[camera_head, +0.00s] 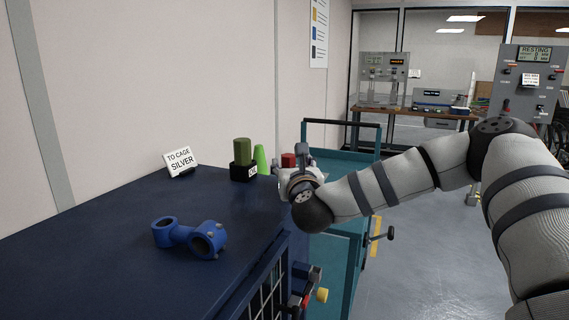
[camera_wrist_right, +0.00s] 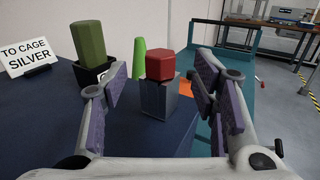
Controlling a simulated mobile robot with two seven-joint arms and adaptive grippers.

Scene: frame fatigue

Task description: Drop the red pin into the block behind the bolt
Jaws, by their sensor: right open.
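The red pin (camera_wrist_right: 160,66) shows as a short hexagonal head on top of a dark grey block (camera_wrist_right: 159,101) in the right wrist view. How deep it sits in the block is hidden. Its red top (camera_head: 288,160) also shows in the head view, partly behind my right gripper (camera_head: 303,167). My right gripper is open, with its two purple-padded fingers (camera_wrist_right: 160,82) on either side of the pin and block, apart from them. I cannot make out a clear bolt. My left gripper is not in view.
An olive-green pin (camera_head: 243,151) stands in a black block (camera_head: 242,172) on the dark blue cabinet top (camera_head: 90,240). A bright green cone (camera_head: 262,160) is beside it. A sign (camera_head: 180,161) and a blue pipe-like part (camera_head: 190,237) are farther left. A teal cart (camera_head: 340,165) stands beyond.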

